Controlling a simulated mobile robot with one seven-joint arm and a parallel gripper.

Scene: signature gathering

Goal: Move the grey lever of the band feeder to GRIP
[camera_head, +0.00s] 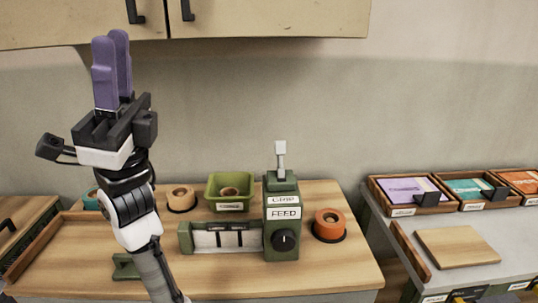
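The green band feeder (281,229) stands on the wooden table. It has a post with labels reading GRIP above FEED, and a black knob (286,240) at its lower front. The grey lever (281,160) sticks up from the top of the post and looks upright; which setting it is in cannot be told. My gripper (112,70) is raised at the left, its two purple fingers pointing up. The fingers overlap in this view, so their gap is unclear. No object shows at the fingertips. It is well apart from the lever, to its left and higher.
A green bin (211,191) and a tan roll (181,198) stand behind the feeder. An orange roll (330,224) is at its right. A cabinet (270,18) hangs above. The grey counter at right holds trays and a wooden board (457,248).

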